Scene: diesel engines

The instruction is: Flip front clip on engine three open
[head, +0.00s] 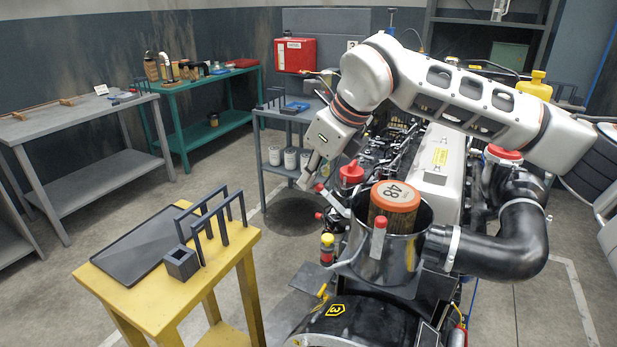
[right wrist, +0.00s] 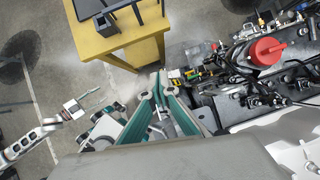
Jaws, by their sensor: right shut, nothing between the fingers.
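Engine three (head: 336,310) carries a yellow 3 badge at the bottom. Above it stands the open-topped metal filter canister (head: 385,262) with the orange-rimmed filter 48 (head: 395,195) upright inside. A red-tipped clip (head: 379,238) stands upright against the canister's near side. Another red-tipped lever (head: 334,202) sticks out from the canister's left side, tilted up and left. My right gripper (head: 307,180) is shut and empty, close to that lever's tip; I cannot tell whether they touch. Its green fingers also show in the right wrist view (right wrist: 158,85). A small arm end there (right wrist: 75,108) seems to be my left gripper, its jaws unclear.
A yellow table (head: 120,300) with a dark tray (head: 135,250) and rack (head: 215,215) stands to the left. A red cap (head: 351,172) and a black hose (head: 515,250) flank the canister. Floor is clear between the table and engine.

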